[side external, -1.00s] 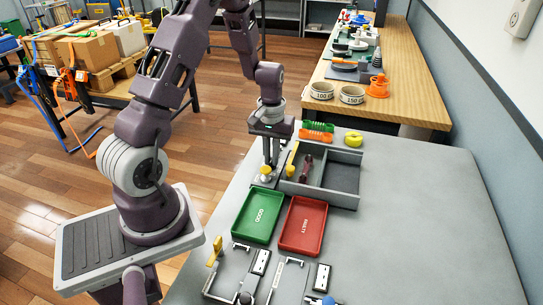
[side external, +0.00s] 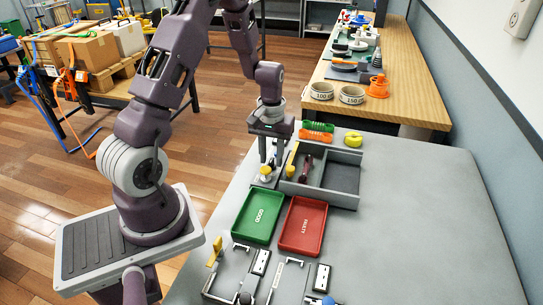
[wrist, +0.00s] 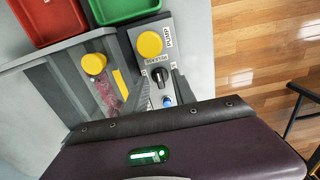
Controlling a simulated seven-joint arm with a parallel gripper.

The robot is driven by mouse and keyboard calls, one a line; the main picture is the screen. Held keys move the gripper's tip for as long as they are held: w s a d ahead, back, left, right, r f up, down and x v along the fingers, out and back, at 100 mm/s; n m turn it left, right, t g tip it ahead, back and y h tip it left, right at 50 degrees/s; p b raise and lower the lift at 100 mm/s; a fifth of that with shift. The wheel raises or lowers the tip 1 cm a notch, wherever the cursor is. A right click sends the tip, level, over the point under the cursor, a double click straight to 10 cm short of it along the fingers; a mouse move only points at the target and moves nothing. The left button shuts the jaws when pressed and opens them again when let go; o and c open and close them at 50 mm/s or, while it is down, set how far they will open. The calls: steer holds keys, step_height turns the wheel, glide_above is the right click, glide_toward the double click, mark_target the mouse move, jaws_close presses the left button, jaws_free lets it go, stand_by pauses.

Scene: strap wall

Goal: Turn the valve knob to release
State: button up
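The valve knob (wrist: 160,75) is a small black knob with a light pointer mark on a grey panel (wrist: 136,62), in the wrist view. A small label lies beside it, between it and a round yellow button (wrist: 150,44). A blue part (wrist: 167,100) sits on the panel on the knob's other side. My gripper (wrist: 161,88) is over the panel with its fingers apart, one on each side of the knob area. I cannot tell whether they touch the knob. In the side view my gripper (side external: 271,161) points down behind the yellow button (side external: 265,171), and the knob is hidden.
A grey divided tray (side external: 340,199) stands right beside the panel, holding a yellow-topped tool (wrist: 94,64). A green tray (side external: 258,233) and a red tray (side external: 303,245) lie toward the camera. Green and orange parts lie behind. The table's right side is clear.

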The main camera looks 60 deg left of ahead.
mark_target(271, 160)
step_height(271, 160, up, 7)
stand_by(0.3)
steer(key=s+d+r+m+t, duration=0.3)
steer(key=s+d+r+m, duration=0.1)
steer(key=d+r, duration=0.8)
steer(key=s+d+r+m+t, duration=0.1)
steer(key=s+d+r+m, duration=0.1)
steer(key=s, duration=0.5)
steer(key=s+d+r+m+t, duration=0.1)
steer(key=s+d+r+m, duration=0.1)
steer(key=s+d+r, duration=0.2)
steer(key=s, duration=0.2)
steer(key=shift+s+d+m+t, duration=0.3)
steer(key=shift+s+d+m, duration=0.05)
steer(key=shift+m, duration=0.05)
